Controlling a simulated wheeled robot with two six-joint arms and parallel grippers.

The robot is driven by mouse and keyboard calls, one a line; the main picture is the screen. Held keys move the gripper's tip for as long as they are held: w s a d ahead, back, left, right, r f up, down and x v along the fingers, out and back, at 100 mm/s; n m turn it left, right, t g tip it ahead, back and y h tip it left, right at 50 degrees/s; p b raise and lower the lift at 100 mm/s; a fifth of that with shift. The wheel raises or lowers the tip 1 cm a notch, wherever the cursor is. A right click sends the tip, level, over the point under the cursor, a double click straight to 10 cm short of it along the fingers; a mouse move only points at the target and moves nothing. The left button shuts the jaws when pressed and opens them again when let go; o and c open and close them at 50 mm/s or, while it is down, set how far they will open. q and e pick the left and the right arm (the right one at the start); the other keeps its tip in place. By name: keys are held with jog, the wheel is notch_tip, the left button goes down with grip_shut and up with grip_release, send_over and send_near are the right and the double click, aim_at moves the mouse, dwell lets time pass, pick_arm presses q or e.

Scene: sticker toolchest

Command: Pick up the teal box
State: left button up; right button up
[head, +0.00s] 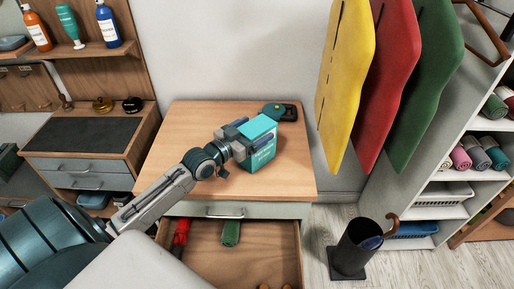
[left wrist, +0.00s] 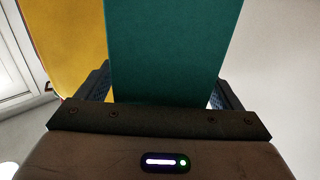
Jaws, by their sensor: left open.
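The teal box (head: 261,146) stands upright on the wooden top of a chest (head: 295,177). My left gripper (head: 249,145) is at the box, with its open fingers on either side of it. In the left wrist view the teal box (left wrist: 172,50) fills the middle between the two fingers (left wrist: 160,90). Narrow gaps seem to show beside the fingers, but I cannot tell whether either one touches the box. The lower part of the box is hidden behind the gripper in the left wrist view. My right gripper is not in view.
A dark teal and black tool (head: 279,111) lies behind the box. Below, an open drawer (head: 208,256) holds a red-handled item (head: 181,233) and a green item (head: 231,233). Yellow, red and green hanging pieces (head: 345,75) are at the right. A dark umbrella stand (head: 352,250) is on the floor.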

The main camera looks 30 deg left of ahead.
pick_arm(q)
jog(key=shift+c, duration=0.2)
jog(key=c, duration=1.6)
jog(key=shift+r, duration=0.1)
jog(key=shift+c, duration=0.2)
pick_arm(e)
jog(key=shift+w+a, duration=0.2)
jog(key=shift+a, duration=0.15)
